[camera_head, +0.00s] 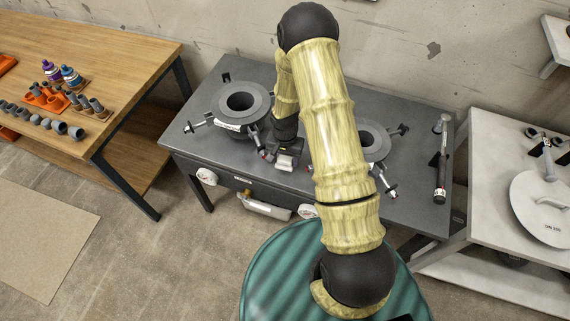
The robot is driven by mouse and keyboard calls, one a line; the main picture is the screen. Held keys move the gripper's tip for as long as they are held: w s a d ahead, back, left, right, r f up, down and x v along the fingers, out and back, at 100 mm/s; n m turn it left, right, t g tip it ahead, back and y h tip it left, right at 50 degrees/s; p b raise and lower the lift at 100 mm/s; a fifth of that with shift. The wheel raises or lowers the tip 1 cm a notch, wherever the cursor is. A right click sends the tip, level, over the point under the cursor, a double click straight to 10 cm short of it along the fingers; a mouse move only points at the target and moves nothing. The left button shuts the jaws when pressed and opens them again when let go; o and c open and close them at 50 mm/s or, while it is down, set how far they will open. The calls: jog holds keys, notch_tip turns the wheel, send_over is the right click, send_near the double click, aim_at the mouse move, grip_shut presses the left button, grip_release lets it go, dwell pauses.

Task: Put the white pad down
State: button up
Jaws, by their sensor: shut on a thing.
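My gripper (284,153) is over the middle of the dark grey workbench (240,160), between two round flange fixtures. It is shut on a small pale thing, which looks like the white pad (287,166), near the bench's front edge. The pad is small in view and partly hidden by the gripper. I cannot tell whether it touches the bench top.
The left flange fixture (228,103) and right flange fixture (368,140) have clamp arms sticking out; my arm hides part of the right one. A black-handled tool (440,170) lies at the bench's right end. A wooden table (130,60) with pipe fittings stands left.

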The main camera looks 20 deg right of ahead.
aim_at(285, 166)
jog(key=shift+f, duration=0.35)
jog(key=shift+f, duration=0.1)
jog(key=shift+f+p, duration=0.45)
jog(key=shift+f, duration=1.3)
jog(key=shift+c, duration=0.4)
jog(key=o, duration=1)
jog(key=shift+c, duration=0.2)
jog(key=shift+f, duration=0.2)
notch_tip(285, 166, up, 17)
jog(key=b, duration=0.3)
jog(key=shift+w+r+b, duration=0.2)
jog(key=shift+w+b, duration=0.05)
jog(key=shift+b, duration=0.05)
